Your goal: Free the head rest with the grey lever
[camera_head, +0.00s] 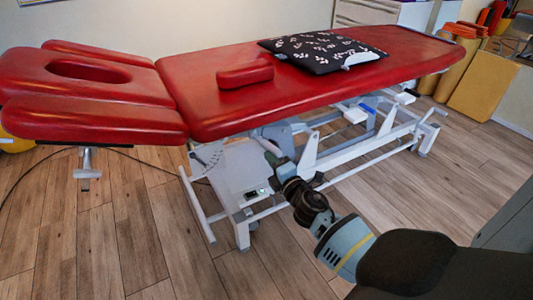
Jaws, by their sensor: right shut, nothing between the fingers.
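The head rest (121,92) is the red padded end section with an oval face hole, at the left of the treatment table. It looks about level with the main red top. A grey metal piece (87,165) with a short crosspiece hangs below it; I cannot tell whether this is the grey lever. My right gripper (269,152) reaches in from the lower right and is shut and empty. It appears in front of the table's frame, below the main top, well to the right of the head rest. My left gripper is out of view.
The table's white frame (357,157) stands beyond my right arm. A red bolster (245,74) and a black patterned cushion (318,52) lie on top. A dark cable runs along the floor at left. The wooden floor (120,245) at front left is clear.

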